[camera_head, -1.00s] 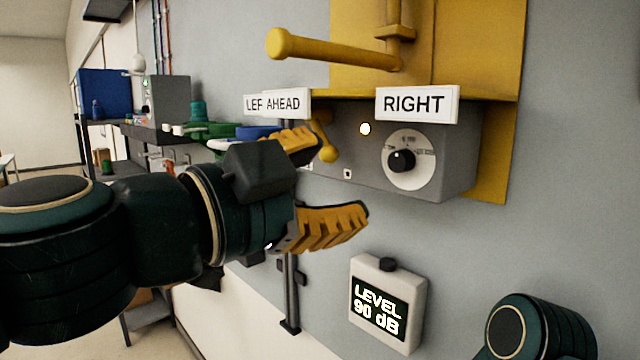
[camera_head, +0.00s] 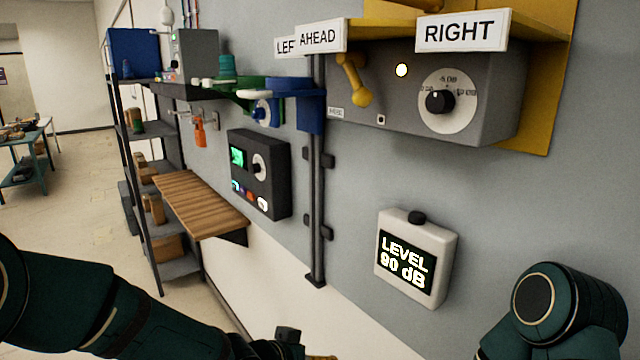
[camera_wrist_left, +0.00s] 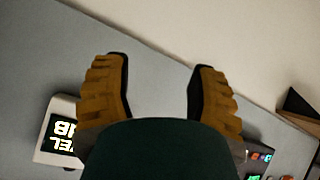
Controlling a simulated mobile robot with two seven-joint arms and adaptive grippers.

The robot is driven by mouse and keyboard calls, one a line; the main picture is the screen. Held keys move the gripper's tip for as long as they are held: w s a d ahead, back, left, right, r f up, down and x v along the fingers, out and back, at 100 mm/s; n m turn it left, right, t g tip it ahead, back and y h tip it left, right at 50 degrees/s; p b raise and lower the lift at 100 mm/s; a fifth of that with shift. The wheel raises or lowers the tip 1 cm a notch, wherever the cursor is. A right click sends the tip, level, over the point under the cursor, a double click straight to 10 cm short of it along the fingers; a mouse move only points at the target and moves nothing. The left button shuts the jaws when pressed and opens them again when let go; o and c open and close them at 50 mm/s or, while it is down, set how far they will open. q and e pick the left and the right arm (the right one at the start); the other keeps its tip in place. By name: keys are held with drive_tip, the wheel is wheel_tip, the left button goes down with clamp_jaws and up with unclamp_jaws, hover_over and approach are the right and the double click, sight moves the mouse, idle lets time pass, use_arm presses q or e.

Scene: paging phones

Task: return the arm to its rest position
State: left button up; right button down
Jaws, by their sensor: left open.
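My left arm comes in low from the left in the head view, and only a small part of its gripper (camera_head: 318,356) shows at the bottom edge. In the left wrist view my left gripper (camera_wrist_left: 160,75) has its two yellow ridged fingers wide apart, with nothing between them. It is apart from the grey control box (camera_head: 420,90) with its yellow lever (camera_head: 353,80) and black dial (camera_head: 440,101). A dark green rounded part of my right arm shows at the lower right; its gripper is not seen.
A white level meter (camera_head: 415,262) reading "LEVEL 90 dB" hangs on the wall; it shows in the wrist view (camera_wrist_left: 60,132). A black panel (camera_head: 259,174), a vertical rail (camera_head: 317,200), a wooden shelf (camera_head: 197,203) and RIGHT and AHEAD signs stand nearby.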

use_arm(q)
drive_tip(key=s+a+f+n+g+y, duration=0.1)
drive_tip(key=s+a+f+n, duration=0.1)
drive_tip(key=s+f, duration=0.3)
drive_tip(key=s+a+f+n+g+y, duration=0.1)
drive_tip(key=s+a+f+n+g, duration=0.1)
drive_tip(key=f, duration=1)
drive_tip(key=s+a+f+n+g+y+b, duration=0.1)
drive_tip(key=s+a+f+n+g, duration=0.1)
drive_tip(key=s+f, duration=0.5)
drive_tip(key=a+f+n, duration=0.1)
drive_tip(key=a, duration=0.1)
drive_tip(key=shift+s+a+f+y, duration=0.15)
drive_tip(key=shift+s+a+y, duration=0.15)
drive_tip(key=shift+a+y, duration=0.1)
idle(0.4)
